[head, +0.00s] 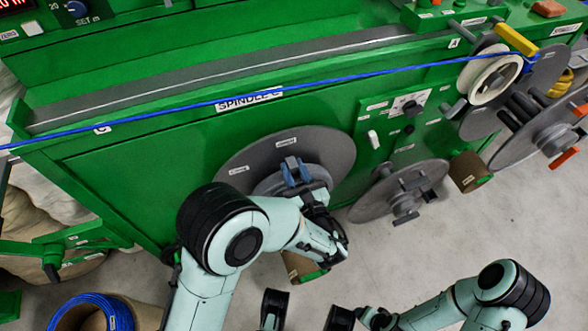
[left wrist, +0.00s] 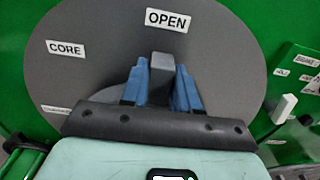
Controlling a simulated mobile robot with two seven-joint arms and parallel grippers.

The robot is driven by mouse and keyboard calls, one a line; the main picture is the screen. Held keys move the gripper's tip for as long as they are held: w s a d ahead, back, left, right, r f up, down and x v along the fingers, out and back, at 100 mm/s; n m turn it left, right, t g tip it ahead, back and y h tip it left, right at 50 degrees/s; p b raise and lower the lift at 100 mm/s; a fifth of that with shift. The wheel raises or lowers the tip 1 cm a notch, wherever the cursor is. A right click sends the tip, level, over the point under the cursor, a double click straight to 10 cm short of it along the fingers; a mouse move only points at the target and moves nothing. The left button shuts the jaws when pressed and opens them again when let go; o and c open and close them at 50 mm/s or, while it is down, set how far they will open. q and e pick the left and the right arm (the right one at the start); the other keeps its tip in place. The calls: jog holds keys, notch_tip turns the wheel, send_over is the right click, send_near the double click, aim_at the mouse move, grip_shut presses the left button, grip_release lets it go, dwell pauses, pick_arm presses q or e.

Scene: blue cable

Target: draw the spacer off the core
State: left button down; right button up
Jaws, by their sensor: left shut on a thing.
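A large grey disc (head: 335,150) stands on the front of the green machine. In the left wrist view the disc (left wrist: 215,35) has labels reading CORE (left wrist: 66,48) and OPEN (left wrist: 168,20). A smaller grey round part sits around its middle, mostly behind my gripper. My left gripper (head: 295,172) is at the disc's centre. In the left wrist view its blue fingertips (left wrist: 161,82) are shut on a grey block (left wrist: 162,62). I cannot tell whether this block belongs to the spacer. My right arm is at the lower right; its finger opening is unclear.
A blue cable (head: 170,108) runs taut across the machine to a white reel (head: 490,78) at the upper right. Another grey disc (head: 375,203) stands right of my left gripper. A coil of blue cable (head: 100,305) is at the lower left. Floor shows at the right.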

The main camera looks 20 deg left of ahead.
pick_arm(q)
jog(key=p+v, duration=0.1)
jog(key=v, duration=2)
jog(key=shift+s+d+p, duration=0.15)
jog(key=shift+s+p, duration=0.05)
jog(key=shift+p, duration=0.15)
dwell(1.4)
jog(key=shift+r, duration=0.1)
